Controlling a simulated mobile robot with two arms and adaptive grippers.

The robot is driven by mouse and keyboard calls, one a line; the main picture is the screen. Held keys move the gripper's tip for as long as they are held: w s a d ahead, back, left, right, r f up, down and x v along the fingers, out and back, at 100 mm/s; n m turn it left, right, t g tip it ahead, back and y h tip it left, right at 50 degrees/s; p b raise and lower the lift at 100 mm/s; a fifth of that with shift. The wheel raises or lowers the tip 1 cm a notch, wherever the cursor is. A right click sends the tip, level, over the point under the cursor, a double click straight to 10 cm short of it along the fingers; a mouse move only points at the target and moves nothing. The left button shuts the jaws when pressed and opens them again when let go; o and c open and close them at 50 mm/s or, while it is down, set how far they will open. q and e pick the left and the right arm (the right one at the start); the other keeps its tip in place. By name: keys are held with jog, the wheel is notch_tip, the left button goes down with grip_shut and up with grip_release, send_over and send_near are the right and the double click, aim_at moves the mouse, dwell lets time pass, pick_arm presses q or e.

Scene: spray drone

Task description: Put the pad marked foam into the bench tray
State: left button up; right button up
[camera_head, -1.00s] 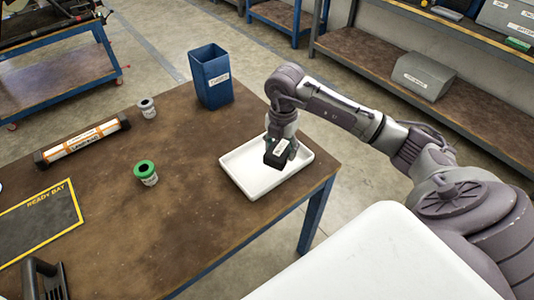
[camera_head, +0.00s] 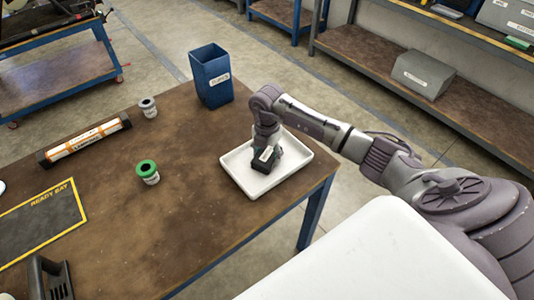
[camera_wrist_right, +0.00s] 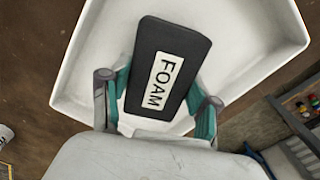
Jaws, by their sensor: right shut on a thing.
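The black pad with a white label reading FOAM (camera_wrist_right: 168,68) is between the fingers of my right gripper (camera_wrist_right: 160,100). In the head view the pad (camera_head: 264,162) is low over the white bench tray (camera_head: 240,171), within its rim. I cannot tell whether the pad touches the tray floor. My right gripper (camera_head: 267,149) is shut on the pad and comes down from above. The tray's inside and rim also show in the right wrist view (camera_wrist_right: 80,85).
A blue bin (camera_head: 211,78) stands behind the tray on the brown bench (camera_head: 200,225). A green-lidded jar (camera_head: 147,172), a grey-lidded jar (camera_head: 148,107) and an orange-white tube (camera_head: 85,139) are to the left. A dark READY BAY mat (camera_head: 40,225) lies at far left.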

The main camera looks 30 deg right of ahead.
aim_at(267, 154)
jog(key=o, duration=0.8)
jog(key=shift+f, duration=0.1)
notch_tip(267, 154, up, 12)
jog(key=shift+r+b, duration=0.15)
jog(key=shift+b, duration=0.35)
